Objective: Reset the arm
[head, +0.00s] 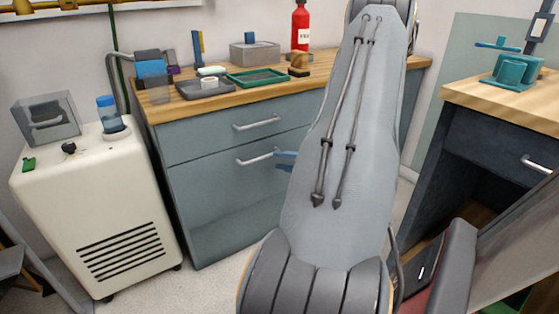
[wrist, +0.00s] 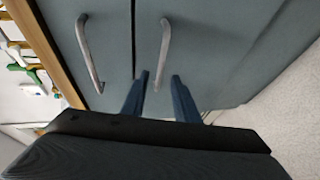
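My gripper (wrist: 160,78) is open in the wrist view, with its two blue fingers apart and facing the grey drawer cabinet (wrist: 215,45). The lower drawer's handle (wrist: 166,45) runs down toward the gap between the fingertips. I see nothing held, and I cannot tell how far the fingers are from the handle. In the head view, only blue parts of my gripper (head: 285,160) show beside my grey arm, close to the lower handle (head: 256,159). My arm hides the rest of the gripper and the right part of the cabinet.
The wooden worktop (head: 225,99) holds a green tray (head: 257,77), a grey tray (head: 204,88), a grey box (head: 254,53) and a red extinguisher (head: 300,27). A white wheeled unit (head: 95,205) stands left. A dark bench (head: 490,140) stands right. Carpet (head: 215,275) lies clear in front.

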